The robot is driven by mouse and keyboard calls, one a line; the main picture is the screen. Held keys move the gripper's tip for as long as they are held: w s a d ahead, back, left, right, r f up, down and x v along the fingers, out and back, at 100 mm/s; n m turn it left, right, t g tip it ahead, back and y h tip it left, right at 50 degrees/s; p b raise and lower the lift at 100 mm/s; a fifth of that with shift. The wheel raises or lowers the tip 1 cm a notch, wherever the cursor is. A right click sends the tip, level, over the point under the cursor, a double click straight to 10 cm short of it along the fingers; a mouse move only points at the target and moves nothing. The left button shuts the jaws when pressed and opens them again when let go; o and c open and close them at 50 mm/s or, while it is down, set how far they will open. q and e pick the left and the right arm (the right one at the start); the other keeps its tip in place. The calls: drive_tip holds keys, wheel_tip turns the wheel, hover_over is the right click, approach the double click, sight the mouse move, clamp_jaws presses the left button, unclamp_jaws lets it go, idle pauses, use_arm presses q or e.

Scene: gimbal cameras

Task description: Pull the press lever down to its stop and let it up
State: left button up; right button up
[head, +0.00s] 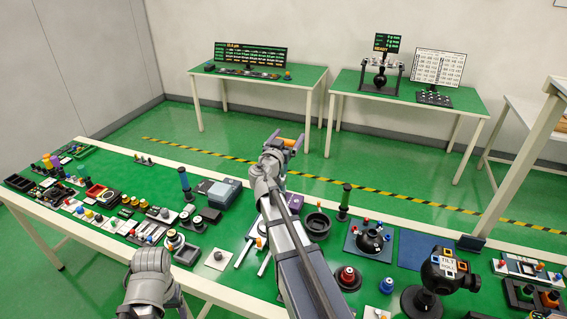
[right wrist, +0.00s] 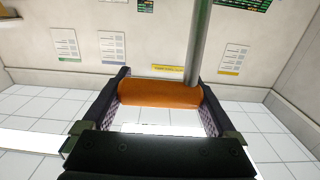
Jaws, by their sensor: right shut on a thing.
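The orange grip of the press lever (right wrist: 160,94) lies crosswise between the fingers of my right gripper (right wrist: 163,92), touching both pads in the right wrist view. A grey lever rod (right wrist: 198,45) runs up from the right end of the grip. In the head view my right gripper (head: 286,139) is raised above the far side of the green table, with a little orange (head: 289,143) between its fingers. I cannot make out the press body; my right arm covers the middle of the table. A grey part of my left arm shows at the bottom left, but its gripper does not.
The green table (head: 130,165) is crowded with small fixtures. A black ball fixture (head: 437,270) stands at the right. Two tables with displays stand behind.

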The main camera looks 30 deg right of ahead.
drive_tip(key=shift+v, duration=1)
drive_tip(key=shift+a+f, duration=0.1)
drive_tip(key=shift+f, duration=0.1)
drive_tip(key=shift+f+b+v, duration=0.25)
drive_tip(key=shift+b+v, duration=0.15)
drive_tip(key=shift+v, duration=0.85)
drive_tip(key=shift+s, duration=0.1)
drive_tip(key=shift+s+a+f+b, duration=0.25)
drive_tip(key=shift+s+a, duration=0.15)
drive_tip(key=shift+a, duration=0.1)
drive_tip(key=shift+s+a+f+b, duration=0.3)
drive_tip(key=shift+s+a, duration=0.1)
drive_tip(key=shift+a, duration=0.1)
